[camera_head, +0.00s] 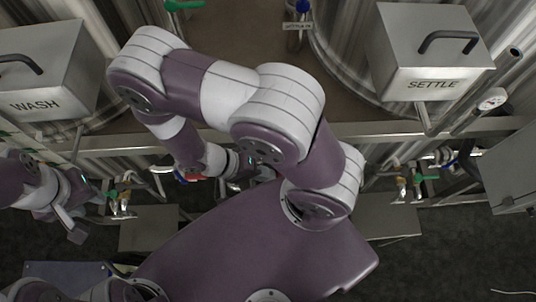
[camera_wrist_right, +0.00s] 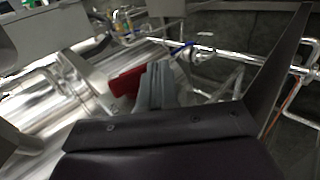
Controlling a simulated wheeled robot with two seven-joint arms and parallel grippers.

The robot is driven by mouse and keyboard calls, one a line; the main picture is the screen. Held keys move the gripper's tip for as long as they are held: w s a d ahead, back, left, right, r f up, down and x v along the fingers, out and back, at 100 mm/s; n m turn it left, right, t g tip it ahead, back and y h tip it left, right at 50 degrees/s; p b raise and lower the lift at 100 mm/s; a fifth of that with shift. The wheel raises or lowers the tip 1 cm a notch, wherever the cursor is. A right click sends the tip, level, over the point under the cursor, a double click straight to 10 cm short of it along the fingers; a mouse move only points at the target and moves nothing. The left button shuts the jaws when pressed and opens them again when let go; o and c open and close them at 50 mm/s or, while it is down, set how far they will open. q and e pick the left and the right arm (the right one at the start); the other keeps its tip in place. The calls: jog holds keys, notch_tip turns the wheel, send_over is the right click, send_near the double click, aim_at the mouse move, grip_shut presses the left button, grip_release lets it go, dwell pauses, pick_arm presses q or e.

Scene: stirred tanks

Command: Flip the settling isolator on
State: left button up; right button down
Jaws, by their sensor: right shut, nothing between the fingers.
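My right arm bends across the middle of the head view. Its gripper (camera_head: 240,163) is partly hidden behind the arm, below the front rail. In the right wrist view my right gripper's grey fingers (camera_wrist_right: 156,84) are shut with nothing between them. A red part (camera_wrist_right: 126,82) shows just left of the fingertips; I cannot tell whether they touch. Red also shows in the head view (camera_head: 192,177). I cannot tell if this is the settling isolator. A box marked SETTLE (camera_head: 425,60) is at the upper right. My left gripper (camera_head: 88,215) is at the left, seemingly open and empty.
A box marked WASH (camera_head: 45,75) is at the upper left. A rail (camera_head: 400,130) runs across in front of the tanks, with pipes and green-handled valves (camera_head: 418,178) below. A grey cabinet (camera_head: 510,170) stands at the right.

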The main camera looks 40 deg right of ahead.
jog(key=shift+r, duration=0.15)
jog(key=shift+r+p, duration=0.7)
jog(key=shift+p, duration=0.05)
jog(key=p+v, duration=0.6)
jog(key=v, duration=0.6)
jog(key=shift+a+r, duration=0.25)
jog(key=shift+w, duration=0.15)
